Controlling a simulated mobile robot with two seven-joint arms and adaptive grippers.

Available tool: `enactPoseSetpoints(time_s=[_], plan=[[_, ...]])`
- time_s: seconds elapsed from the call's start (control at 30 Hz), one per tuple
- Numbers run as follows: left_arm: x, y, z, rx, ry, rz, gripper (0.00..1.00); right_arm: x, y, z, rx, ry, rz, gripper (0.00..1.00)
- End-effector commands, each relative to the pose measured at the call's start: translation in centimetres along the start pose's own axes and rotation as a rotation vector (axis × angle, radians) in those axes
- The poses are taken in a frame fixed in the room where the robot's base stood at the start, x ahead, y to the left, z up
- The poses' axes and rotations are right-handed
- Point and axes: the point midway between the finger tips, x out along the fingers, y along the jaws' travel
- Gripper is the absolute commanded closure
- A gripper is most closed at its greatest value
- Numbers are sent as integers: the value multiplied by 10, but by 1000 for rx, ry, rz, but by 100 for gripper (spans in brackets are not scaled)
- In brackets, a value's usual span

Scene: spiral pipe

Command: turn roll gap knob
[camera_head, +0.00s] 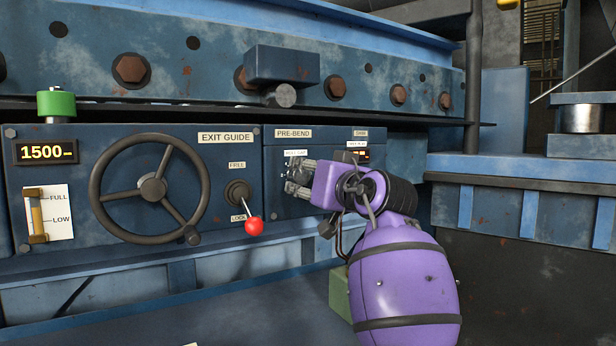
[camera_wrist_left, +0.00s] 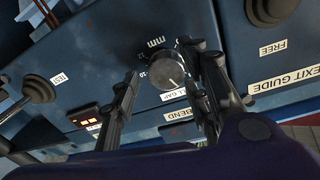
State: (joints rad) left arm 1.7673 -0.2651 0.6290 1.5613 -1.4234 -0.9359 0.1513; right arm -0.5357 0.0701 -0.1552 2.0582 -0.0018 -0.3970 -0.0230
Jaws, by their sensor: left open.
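The roll gap knob (camera_wrist_left: 167,72) is a round silver-grey dial with a pointer mark, set in the blue panel with a scale marked mm beside it. My left gripper (camera_head: 297,176) is at the pre-bend panel (camera_head: 293,133), just under a small white label. In the left wrist view, my left gripper (camera_wrist_left: 160,64) is open, with one dark finger on each side of the knob. I cannot tell whether either finger touches it. In the head view the fingers hide the knob. My right gripper is not in view.
Left of the gripper are a red-tipped lever (camera_head: 254,225) and a large handwheel (camera_head: 150,188). A black knobbed control (camera_wrist_left: 38,88) and a small lit display (camera_wrist_left: 88,117) are on the same panel. A blue beam with rusty bolts (camera_head: 130,70) runs above.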

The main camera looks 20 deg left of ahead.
Motion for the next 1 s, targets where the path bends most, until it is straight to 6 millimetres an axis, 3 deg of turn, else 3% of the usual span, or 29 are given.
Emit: enactPoseSetpoints(time_s=[0.37, 0.67, 1.0], plan=[[7, 0, 0, 0, 1, 1, 59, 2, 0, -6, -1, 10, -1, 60], [7, 1, 0, 0, 1, 2, 97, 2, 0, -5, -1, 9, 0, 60], [6, 1, -2, 55, -2, 4, 97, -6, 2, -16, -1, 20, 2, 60]])
